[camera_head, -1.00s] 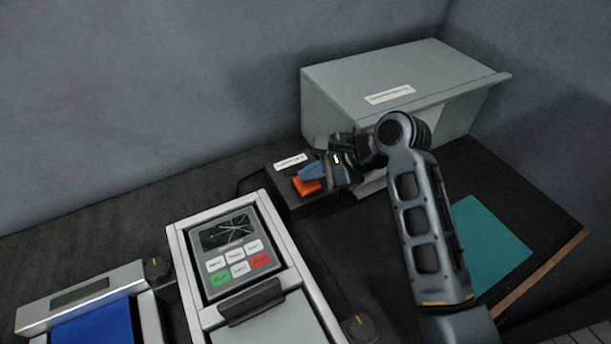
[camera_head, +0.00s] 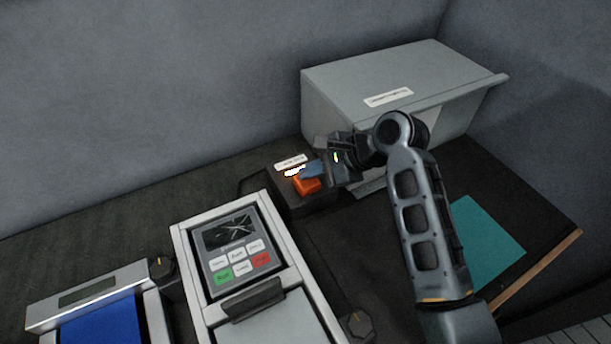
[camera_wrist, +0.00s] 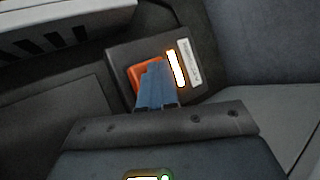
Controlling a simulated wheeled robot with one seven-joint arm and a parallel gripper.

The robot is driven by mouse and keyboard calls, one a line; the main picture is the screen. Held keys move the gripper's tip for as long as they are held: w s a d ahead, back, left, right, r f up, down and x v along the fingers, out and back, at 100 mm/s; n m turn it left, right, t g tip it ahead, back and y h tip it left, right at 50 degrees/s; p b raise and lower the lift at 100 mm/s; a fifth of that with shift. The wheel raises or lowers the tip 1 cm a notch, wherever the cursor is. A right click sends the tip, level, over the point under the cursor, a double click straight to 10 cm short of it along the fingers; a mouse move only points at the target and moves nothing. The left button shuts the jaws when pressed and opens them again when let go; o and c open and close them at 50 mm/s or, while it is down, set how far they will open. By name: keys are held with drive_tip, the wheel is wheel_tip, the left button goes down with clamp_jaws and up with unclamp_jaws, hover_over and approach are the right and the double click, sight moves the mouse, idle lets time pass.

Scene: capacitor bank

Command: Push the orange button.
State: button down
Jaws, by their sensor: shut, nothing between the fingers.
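The orange button (camera_head: 307,186) sits on a dark box (camera_head: 308,203) between the keypad unit and the grey cabinet. In the wrist view the orange button (camera_wrist: 136,76) is partly hidden behind the fingers. My gripper (camera_head: 308,171) is shut and empty, with its blue fingertips at the button; they cover part of it in the wrist view (camera_wrist: 155,75). I cannot tell for certain whether they touch it. A bright white lit strip (camera_head: 294,171) glows on the box beside the button, and it also shows in the wrist view (camera_wrist: 175,68).
A grey cabinet (camera_head: 400,75) stands behind my arm. A keypad unit (camera_head: 237,250) with coloured keys is left of the box. A device with a blue surface (camera_head: 100,328) is at lower left. A teal mat (camera_head: 485,250) lies at right on the dark table.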

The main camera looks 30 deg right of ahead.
sight(311, 181)
drive_tip(key=shift+r+p, duration=1.25)
drive_tip(key=shift+p, duration=0.25)
drive_tip(key=shift+r+b, duration=0.3)
drive_tip(key=shift+r, duration=1.45)
